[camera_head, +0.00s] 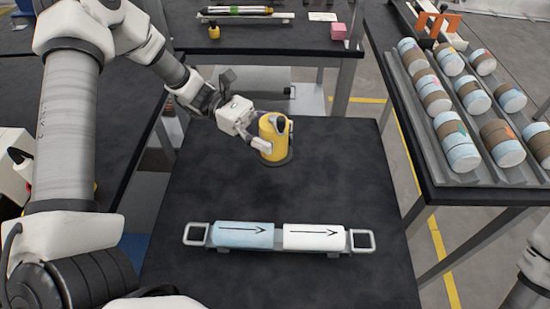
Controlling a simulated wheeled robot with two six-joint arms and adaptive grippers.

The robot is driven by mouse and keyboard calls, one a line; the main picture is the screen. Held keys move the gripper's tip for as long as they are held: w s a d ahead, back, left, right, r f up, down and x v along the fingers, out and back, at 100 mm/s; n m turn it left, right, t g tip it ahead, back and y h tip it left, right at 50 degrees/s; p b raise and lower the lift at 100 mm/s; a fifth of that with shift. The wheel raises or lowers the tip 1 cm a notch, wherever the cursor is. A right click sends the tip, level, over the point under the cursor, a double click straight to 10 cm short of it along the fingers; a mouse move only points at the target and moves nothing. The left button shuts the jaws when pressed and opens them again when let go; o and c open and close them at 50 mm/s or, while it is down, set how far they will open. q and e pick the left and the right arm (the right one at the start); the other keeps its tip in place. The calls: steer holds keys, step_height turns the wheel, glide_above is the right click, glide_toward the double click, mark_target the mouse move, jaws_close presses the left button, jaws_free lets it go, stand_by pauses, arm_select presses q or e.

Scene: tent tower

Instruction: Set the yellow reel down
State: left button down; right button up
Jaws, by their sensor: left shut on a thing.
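The yellow reel (268,139) is a short upright cylinder with a dark top, at the back middle of the dark table (190,200). My left gripper (262,136) is shut on it from the left side. A dark round base shows right under the reel; I cannot tell whether the reel touches it or the table. One finger shows at the reel's front left, and the other is mostly hidden. My right gripper is not in view; only a bit of arm shows at the lower right edge.
A tray with a light blue roll (243,235) and a white roll (313,237), both with arrows, lies across the table's front. A rack (432,150) of striped rolls stands on the right table. A back table holds a pink block (338,32). Dark tabletop around the reel is clear.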

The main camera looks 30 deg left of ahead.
arm_select(q)
steer(key=f, duration=0.9)
steer(key=shift+s, duration=0.35)
steer(key=shift+f+b, duration=0.2)
steer(key=shift+b, duration=0.1)
steer(key=shift+c, duration=1.1)
jaws_free()
steer(key=shift+r, duration=0.25)
steer(key=a, duration=0.7)
steer(key=shift+w+f+b, duration=0.2)
steer(key=shift+w+b, duration=0.15)
steer(key=shift+b, duration=0.05)
steer(key=shift+a+r, duration=0.1)
steer(key=shift+a, duration=0.1)
